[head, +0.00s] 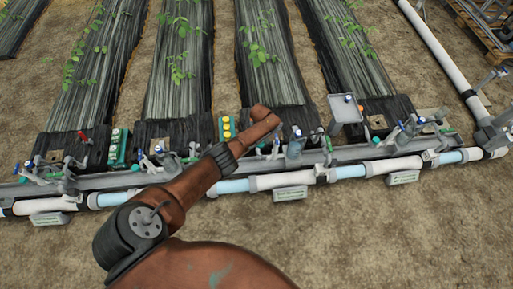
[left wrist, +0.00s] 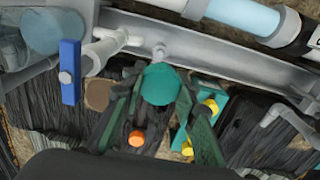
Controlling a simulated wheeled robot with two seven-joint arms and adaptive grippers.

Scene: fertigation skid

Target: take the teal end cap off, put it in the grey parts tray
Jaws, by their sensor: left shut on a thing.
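The teal end cap (left wrist: 160,84) is a round teal piece in the middle of the left wrist view, at the end of a short grey pipe stub (left wrist: 159,52). My left gripper (left wrist: 160,92) is shut on it, one dark finger on each side. Whether the cap is still seated on the stub I cannot tell. In the head view my left arm (head: 200,178) reaches over the pipe row and hides the cap and fingers. The grey parts tray (head: 338,113) stands to the right of the arm, above the pipes. My right gripper is not in view.
A teal block with yellow knobs (left wrist: 209,106) sits close to the right finger, and an orange knob (left wrist: 136,138) lies between the fingers. A blue valve handle (left wrist: 70,72) is at left. White and blue pipes (head: 285,180) run across; bare soil lies in front.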

